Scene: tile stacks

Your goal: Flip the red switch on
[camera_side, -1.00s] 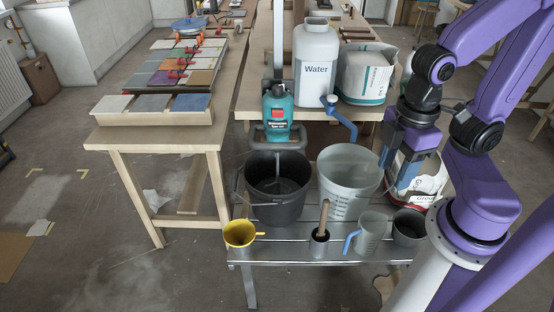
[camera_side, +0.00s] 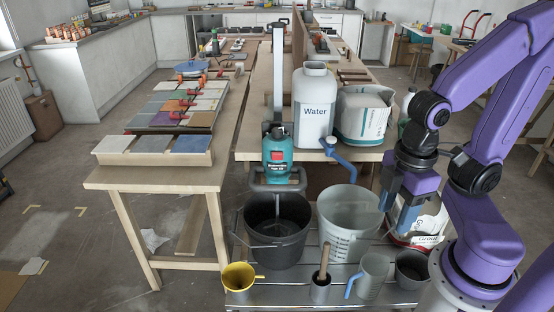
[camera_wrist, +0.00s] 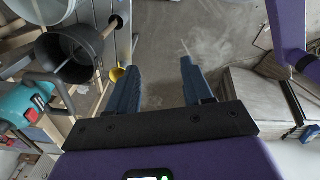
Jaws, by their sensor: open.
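The red switch (camera_side: 279,154) is on the front of a teal mixer (camera_side: 276,172), which stands upright over a black bucket (camera_side: 262,250). I cannot tell which way the switch is set. In the wrist view the teal mixer (camera_wrist: 18,104) is at the left edge, with a small red part (camera_wrist: 32,115) on it. My gripper (camera_side: 396,212) is open and empty, pointing down, well to the right of the mixer, beside the grey bucket and in front of a grout bag. Its two blue fingers (camera_wrist: 158,70) are apart over bare floor in the wrist view.
A translucent grey bucket (camera_side: 345,240) stands between my gripper and the mixer. A water jug (camera_side: 314,105) and blue tap (camera_side: 340,152) are behind it. A grout bag (camera_side: 428,222) is close by.

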